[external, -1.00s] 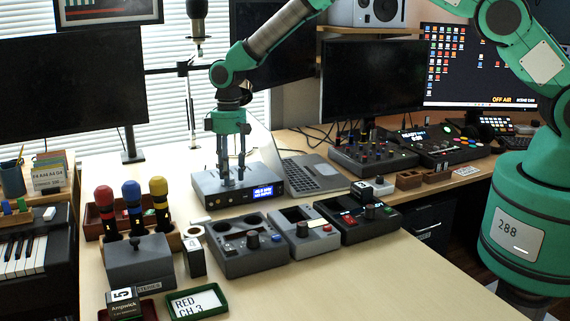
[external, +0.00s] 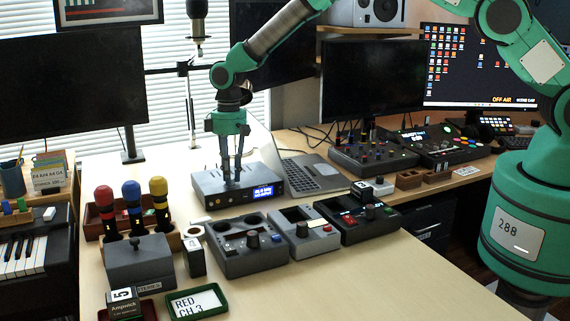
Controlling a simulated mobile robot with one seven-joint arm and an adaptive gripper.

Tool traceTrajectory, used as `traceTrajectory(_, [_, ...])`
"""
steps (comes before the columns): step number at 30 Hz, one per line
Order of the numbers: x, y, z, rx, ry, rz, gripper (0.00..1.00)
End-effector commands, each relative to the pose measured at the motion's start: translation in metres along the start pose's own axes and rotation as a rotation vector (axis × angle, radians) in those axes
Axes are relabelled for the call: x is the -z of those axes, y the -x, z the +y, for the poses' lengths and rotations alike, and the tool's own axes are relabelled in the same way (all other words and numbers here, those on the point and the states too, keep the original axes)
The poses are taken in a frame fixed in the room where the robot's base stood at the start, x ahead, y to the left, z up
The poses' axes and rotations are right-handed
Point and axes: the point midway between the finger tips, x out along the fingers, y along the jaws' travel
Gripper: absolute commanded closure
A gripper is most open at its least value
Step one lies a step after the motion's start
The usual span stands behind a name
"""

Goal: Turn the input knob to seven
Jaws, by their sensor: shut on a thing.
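My gripper (external: 231,181) points straight down over the grey box with a blue lit display (external: 264,191). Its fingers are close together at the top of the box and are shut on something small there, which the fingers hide. I take this to be a knob, but its pointer and setting cannot be seen. The text on the display is too small to read.
The table's right front is clear.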

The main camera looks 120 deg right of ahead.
Motion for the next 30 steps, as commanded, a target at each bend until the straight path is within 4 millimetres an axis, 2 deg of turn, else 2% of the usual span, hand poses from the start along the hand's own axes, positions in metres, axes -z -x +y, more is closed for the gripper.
traceTrajectory(8, [0.0003, 0.002, -0.0004, 0.0, -0.137, 0.012, 1.0])
traceTrajectory(30, [-0.0002, 0.0023, -0.0005, 0.0, -0.759, 0.061, 1.0])
